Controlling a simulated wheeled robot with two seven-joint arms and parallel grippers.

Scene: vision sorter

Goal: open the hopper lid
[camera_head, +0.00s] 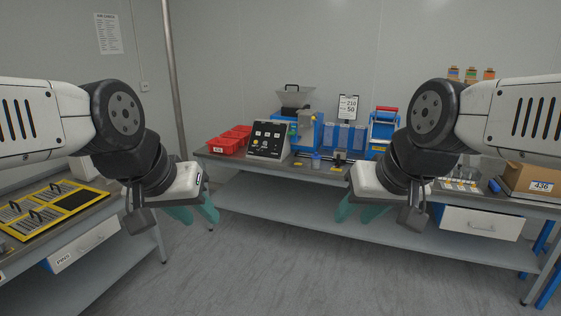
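The hopper (295,97) is a grey funnel on top of the blue sorter machine (305,132) at the back of the far bench. A dark handle (292,87) stands up at its top, and the lid looks closed, though it is small at this distance. My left gripper (195,213) has teal fingers held apart and empty, in front of the bench at left. My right gripper (358,213) is likewise open and empty, in front of the bench at right. Both grippers are well short of the hopper and lower in the picture.
Red bins (228,141) and a black control panel (268,141) stand left of the machine. Blue bins (343,138) stand right of it. A cardboard box (530,181) sits on the right bench. A yellow-framed tray (50,208) lies on the left bench. The floor (275,270) between is clear.

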